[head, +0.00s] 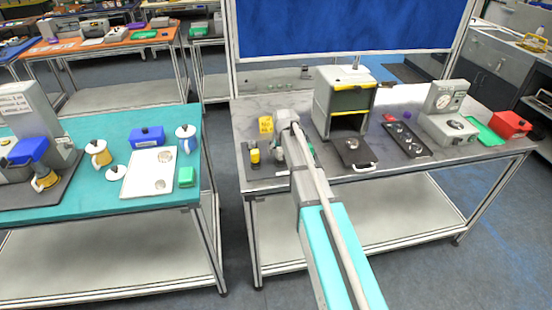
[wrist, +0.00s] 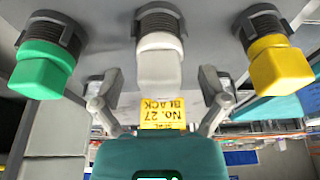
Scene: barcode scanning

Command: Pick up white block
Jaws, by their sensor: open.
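The white block (wrist: 158,68) shows in the upper middle of the wrist view, seated in a dark round holder (wrist: 160,22). A green block (wrist: 42,72) sits in a holder on its left and a yellow block (wrist: 280,66) in one on its right. My gripper (wrist: 155,84) is open, its fingers spread to either side below the white block in the picture, with nothing held between them. In the head view, my arm reaches over the grey table (head: 432,172) and hides the white block. The yellow block (head: 254,156) shows there left of my arm.
A yellow label (wrist: 162,112) reading "No. 27 BLACK" shows beyond the gripper. On the same table stand a grey box-shaped machine (head: 343,100), a black tray (head: 406,140), a dial device (head: 447,112) and a red box (head: 511,125). A teal table (head: 90,200) stands left, across a gap.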

